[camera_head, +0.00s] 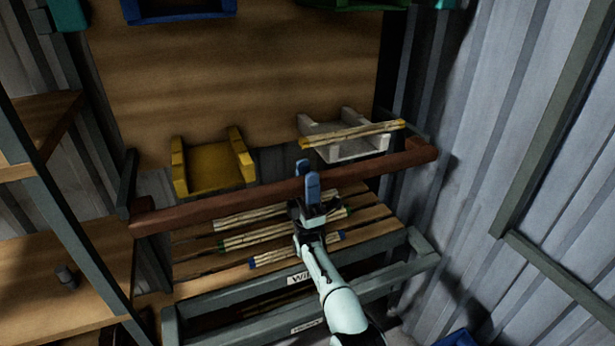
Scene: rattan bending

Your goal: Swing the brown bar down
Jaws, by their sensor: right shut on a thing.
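The brown bar (227,202) spans the rack from lower left to upper right, in front of the yellow and white holders. It is held at both ends near dark uprights. My right gripper (308,180) is at the middle of the bar, its blue fingers shut on it. The fingers hide a small part of the bar. My left gripper is not in view.
A yellow holder (178,168) and a white holder (372,146) with rattan sticks (345,134) sit behind the bar. More bundles lie on the slatted shelf (372,213) below. Shelving (45,205) stands left; a corrugated wall (480,130) closes the right.

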